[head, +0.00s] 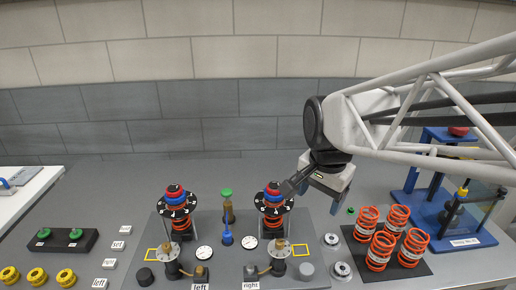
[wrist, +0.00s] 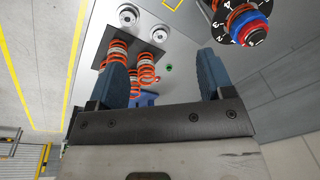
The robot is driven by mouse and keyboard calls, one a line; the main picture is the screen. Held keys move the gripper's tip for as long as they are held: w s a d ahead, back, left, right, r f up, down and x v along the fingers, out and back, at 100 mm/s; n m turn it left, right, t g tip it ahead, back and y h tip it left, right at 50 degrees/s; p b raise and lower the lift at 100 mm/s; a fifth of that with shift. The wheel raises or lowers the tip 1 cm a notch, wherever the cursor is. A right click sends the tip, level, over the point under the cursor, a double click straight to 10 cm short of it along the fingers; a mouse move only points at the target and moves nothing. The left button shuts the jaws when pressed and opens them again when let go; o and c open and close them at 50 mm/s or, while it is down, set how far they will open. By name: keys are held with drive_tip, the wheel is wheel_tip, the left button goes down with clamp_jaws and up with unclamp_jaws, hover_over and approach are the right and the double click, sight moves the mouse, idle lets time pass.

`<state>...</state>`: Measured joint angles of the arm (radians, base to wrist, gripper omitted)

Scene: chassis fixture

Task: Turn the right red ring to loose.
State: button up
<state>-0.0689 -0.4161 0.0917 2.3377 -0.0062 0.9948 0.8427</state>
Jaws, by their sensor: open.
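The right red ring (head: 272,187) sits at the top of the right post, above a blue ring (head: 272,197) and a black numbered dial (head: 274,208). In the wrist view the red ring (wrist: 252,33) shows at the upper right, outside the jaws. My gripper (head: 322,200) is open and empty, to the right of the right post and apart from it. Its two fingers (wrist: 161,70) are spread wide in the wrist view. A dark slanted bar next to the dial partly crosses the right side of the ring stack.
A matching left post (head: 175,197) stands to the left on the same grey plate. Orange springs (head: 398,217) stand on a black mat at the right, beside a blue stand (head: 436,205). A green-topped peg (head: 226,193) stands between the posts.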

sight(275, 184)
drive_tip(key=w+a+m, duration=0.2)
drive_tip(key=w+m, duration=0.2)
drive_tip(key=w, duration=0.1)
drive_tip(key=w+a+m+g, duration=0.1)
drive_tip(key=w+a+m, duration=0.2)
drive_tip(key=w+m, duration=0.1)
drive_tip(key=w+a+f+m, duration=0.1)
drive_tip(key=w+a+m, duration=0.1)
drive_tip(key=w, duration=0.5)
drive_tip(key=shift+a+m+g, duration=0.15)
drive_tip(key=shift+m+g, duration=0.15)
drive_tip(key=shift+m, duration=0.6)
drive_tip(key=shift+f, duration=3.85)
drive_tip(key=c, duration=0.9)
